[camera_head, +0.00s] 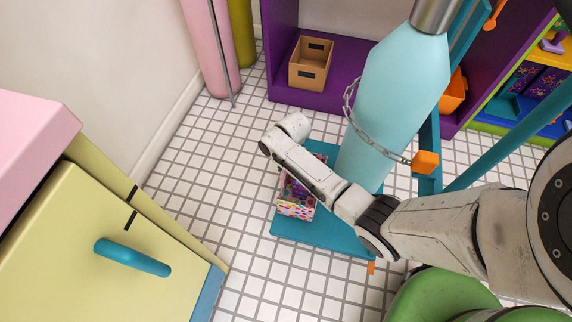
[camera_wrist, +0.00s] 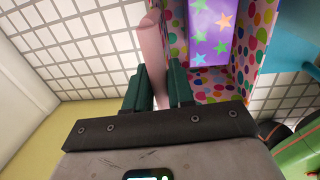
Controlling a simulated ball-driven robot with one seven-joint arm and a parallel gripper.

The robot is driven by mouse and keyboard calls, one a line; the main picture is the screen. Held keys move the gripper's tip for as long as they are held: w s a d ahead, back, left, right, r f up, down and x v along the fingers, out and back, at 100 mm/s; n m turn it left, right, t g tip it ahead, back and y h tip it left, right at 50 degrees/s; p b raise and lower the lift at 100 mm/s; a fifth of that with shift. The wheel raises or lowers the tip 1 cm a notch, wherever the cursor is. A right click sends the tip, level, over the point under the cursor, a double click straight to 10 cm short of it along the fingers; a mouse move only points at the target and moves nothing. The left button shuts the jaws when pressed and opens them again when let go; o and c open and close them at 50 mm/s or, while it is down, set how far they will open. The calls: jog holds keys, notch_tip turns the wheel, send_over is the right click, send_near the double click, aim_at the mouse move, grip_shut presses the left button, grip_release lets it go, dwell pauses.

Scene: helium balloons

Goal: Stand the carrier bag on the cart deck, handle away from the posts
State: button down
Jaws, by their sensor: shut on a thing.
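The polka-dot carrier bag (camera_head: 296,206) appears upright over the left part of the teal cart deck (camera_head: 325,238); I cannot tell whether its base touches the deck. In the wrist view, the bag (camera_wrist: 273,15) is right of the fingers, with a purple starred surface inside it. My gripper (camera_wrist: 160,92) is shut on the bag's pink handle (camera_wrist: 153,55), which runs between the dark green fingers. The handle is on the bag's left side there. In the head view my forearm hides the fingers and part of the bag. The cart's teal post (camera_head: 430,155) stands to the right.
A light-blue gas cylinder (camera_head: 390,110) stands on the deck, with a chain (camera_head: 372,143) around it. A pale-yellow cabinet (camera_head: 90,250) is at left. A purple shelf (camera_head: 330,85) with a cardboard box (camera_head: 310,62) is behind. Tiled floor left of the cart is clear.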

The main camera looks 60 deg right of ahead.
jog(key=shift+f+b, duration=0.65)
jog(key=shift+f, duration=1.15)
jog(key=c, duration=0.9)
grip_release()
jog(key=r+p, duration=0.1)
jog(key=r, duration=0.2)
jog(key=r+p, duration=0.2)
jog(key=r, duration=0.2)
jog(key=s+r+p, duration=0.1)
jog(key=r+p, duration=0.1)
jog(key=r, duration=0.1)
jog(key=shift+d+r, duration=0.15)
jog(key=shift+r, duration=0.2)
